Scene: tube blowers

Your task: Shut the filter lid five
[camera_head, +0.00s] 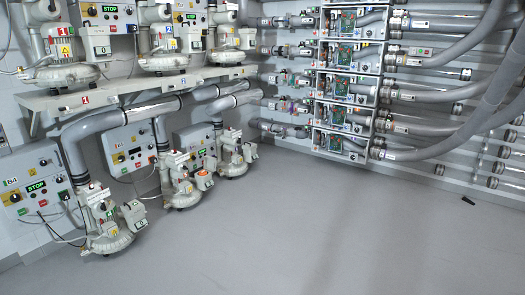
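Three pale grey blowers stand on the floor at the left. The middle floor blower (181,186) seems to be number five, but its label is too small to read. At its right side is a small pale filter housing (205,182). An orange round patch (203,173) shows on its top, unlike the neighbouring housings, which look plain on top. It looks like an uncovered filter; the lid itself is too small to make out clearly. Neither of my grippers is in view.
The front-left blower (108,233) and rear floor blower (232,158) flank it. Numbered blowers sit on a shelf (35,101) above. A tube rack (345,90) with grey hoses is at the right. A small black object (468,200) lies on the floor; the middle floor is clear.

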